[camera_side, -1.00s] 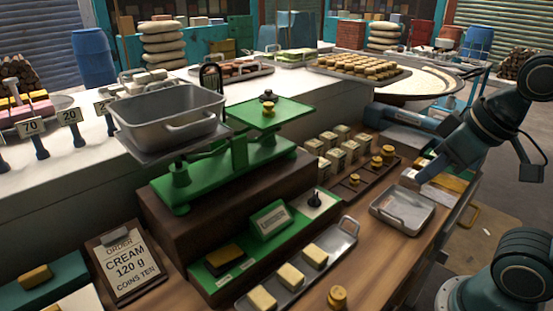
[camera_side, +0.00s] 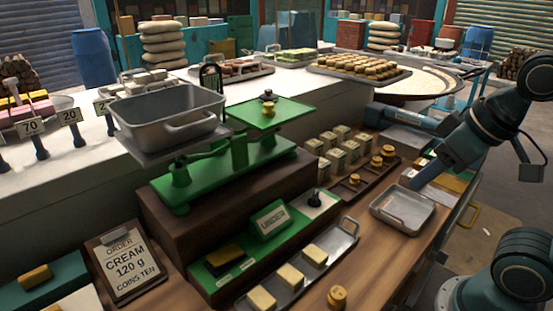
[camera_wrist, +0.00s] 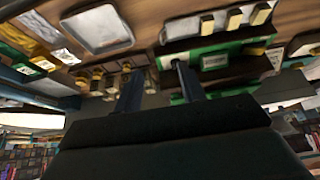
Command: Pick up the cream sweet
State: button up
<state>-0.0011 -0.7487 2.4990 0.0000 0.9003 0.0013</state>
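Several pale cream-coloured blocks lie in a row on a long grey tray (camera_side: 344,246) at the front: a near block (camera_side: 262,299), a middle block (camera_side: 290,277) and a far block (camera_side: 314,255). The labels do not show which is the cream sweet. Pale blocks (camera_wrist: 235,18) also show at the top of the wrist view. My gripper (camera_side: 424,174) hangs at the right, near the empty square tray and well apart from the blocks. In the wrist view its two fingers (camera_wrist: 158,84) are spread with nothing held between them.
An order card (camera_side: 128,262) reads cream 120 g. A green balance (camera_side: 225,165) with a large grey pan (camera_side: 170,110) stands on a brown step. Brass weights (camera_side: 337,297) and small pale boxes (camera_side: 340,150) stand nearby. The square tray (camera_side: 402,210) is empty.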

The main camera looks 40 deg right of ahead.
jog(key=g, duration=0.6)
send_over(262, 297)
notch_tip(262, 297, down, 5)
jog(key=shift+s+a, duration=0.1)
jog(key=shift+f, duration=4.25)
jog(key=shift+f, duration=2.6)
